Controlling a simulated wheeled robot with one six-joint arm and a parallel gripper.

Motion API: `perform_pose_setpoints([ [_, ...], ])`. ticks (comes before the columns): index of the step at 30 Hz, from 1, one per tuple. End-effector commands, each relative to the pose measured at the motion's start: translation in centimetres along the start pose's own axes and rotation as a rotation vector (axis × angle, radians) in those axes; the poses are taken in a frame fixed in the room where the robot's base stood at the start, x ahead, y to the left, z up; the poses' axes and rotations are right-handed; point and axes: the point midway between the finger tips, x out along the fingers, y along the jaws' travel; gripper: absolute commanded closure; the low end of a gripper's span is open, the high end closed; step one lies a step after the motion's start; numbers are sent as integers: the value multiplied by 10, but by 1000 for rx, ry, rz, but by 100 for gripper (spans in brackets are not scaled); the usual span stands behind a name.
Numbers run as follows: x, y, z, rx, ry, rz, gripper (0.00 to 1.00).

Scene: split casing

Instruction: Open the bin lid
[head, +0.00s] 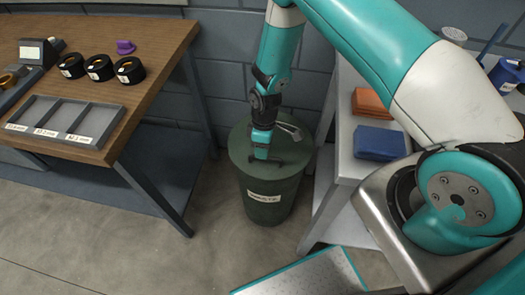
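The green waste bin (264,205) stands on the floor between the wooden table and the metal bench, with a white label on its front. Its round green lid (240,150) looks flat and closed on top. My gripper (266,156) points down over the middle of the lid, at or just above its surface. A dark bar shape shows there, and I cannot tell whether it is the lid's handle or part of my gripper. The fingers are too small and too covered to tell if they are open or shut.
The wooden table (165,45) at left holds a divided grey tray (65,118), several black rings and a purple part (125,46). The metal bench (345,150) at right holds an orange block (370,103) and a blue block (379,143). A grey wall (220,60) is close behind the bin.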

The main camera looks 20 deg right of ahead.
Motion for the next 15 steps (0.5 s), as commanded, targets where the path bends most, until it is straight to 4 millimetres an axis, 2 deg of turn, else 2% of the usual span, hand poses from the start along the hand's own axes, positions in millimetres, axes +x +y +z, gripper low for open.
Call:
perform_pose_setpoints([
  [6,21,0,0,0,0,0,60],
  [15,23,0,0,0,1,1,60],
])
